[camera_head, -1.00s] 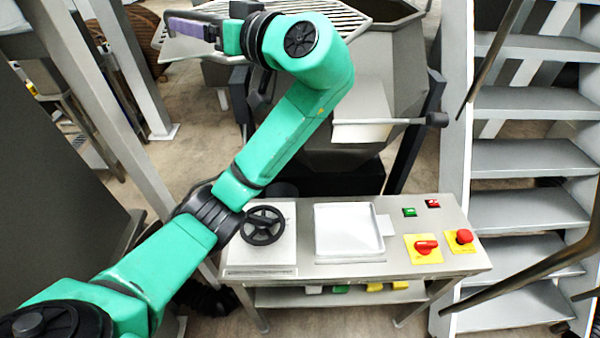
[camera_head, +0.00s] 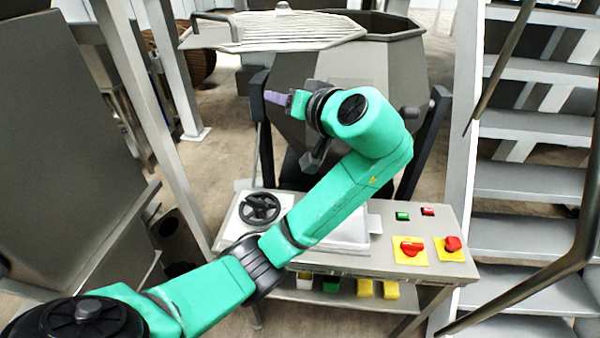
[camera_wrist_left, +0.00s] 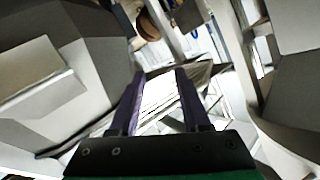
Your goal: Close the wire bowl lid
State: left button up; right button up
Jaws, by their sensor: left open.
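The wire bowl lid (camera_head: 285,32) is a pale slatted grille with a bar handle at its left end. In the head view it reaches left beyond the big grey faceted bowl (camera_head: 365,70); part of the bowl's dark opening shows behind and right of it. My left gripper (camera_head: 272,97), with purple fingers, is below the lid and in front of the bowl's left side, apart from the lid and its handle. In the left wrist view its two fingers (camera_wrist_left: 160,75) are spread with nothing gripped between them. My right gripper is not in view.
A control table (camera_head: 440,268) with a black handwheel (camera_head: 260,208) and red and green buttons stands below my left arm. Metal stairs (camera_head: 530,190) are on the right. Grey posts (camera_head: 180,80) and a dark panel (camera_head: 60,150) are on the left.

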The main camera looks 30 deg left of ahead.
pick_arm(q)
notch_tip(320, 180, down, 15)
jog(key=m+h, duration=0.4)
jog(key=shift+s+f+h, duration=0.15)
jog(key=shift+s+h, duration=0.15)
jog(key=shift+s, duration=0.05)
